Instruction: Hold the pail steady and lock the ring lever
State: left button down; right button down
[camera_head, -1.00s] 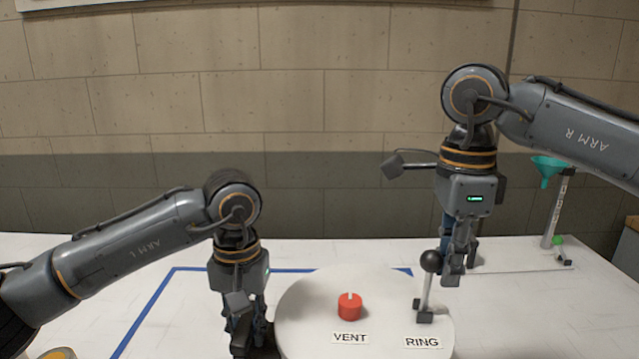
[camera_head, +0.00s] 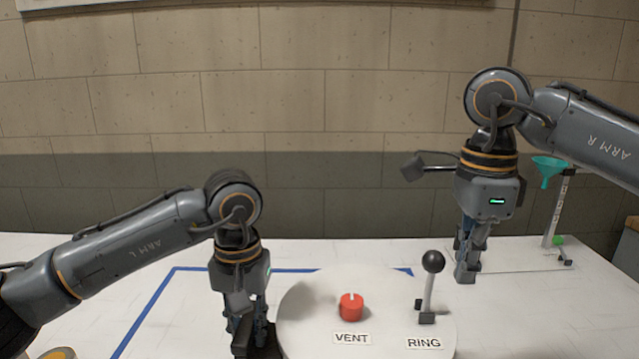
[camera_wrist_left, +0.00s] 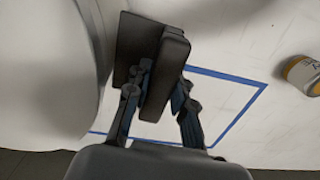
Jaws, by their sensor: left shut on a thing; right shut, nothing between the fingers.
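The white pail (camera_head: 300,325) stands at the front middle of the table, its round lid facing up. The ring lever (camera_head: 429,290) is a grey rod with a black ball knob, standing nearly upright on the lid's right side above the RING label (camera_head: 424,343). My left gripper (camera_head: 250,340) is at the pail's left side, shut on a dark handle (camera_wrist_left: 165,70) beside the pail wall, which also shows in the left wrist view (camera_wrist_left: 45,70). My right gripper (camera_head: 468,272) is shut and empty, behind and right of the lever, apart from it.
A red vent knob (camera_head: 351,308) sits on the lid beside the VENT label. Blue tape (camera_head: 150,310) marks the table. A stand with a teal funnel (camera_head: 549,168) is at the back right. A yellow-labelled can (camera_wrist_left: 303,74) lies left of the pail.

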jog(key=shift+d, duration=0.2)
jog(key=shift+s+d+f, duration=0.1)
jog(key=shift+d+f, duration=0.05)
jog(key=shift+d, duration=0.7)
jog(key=c, duration=1.6)
grip_release()
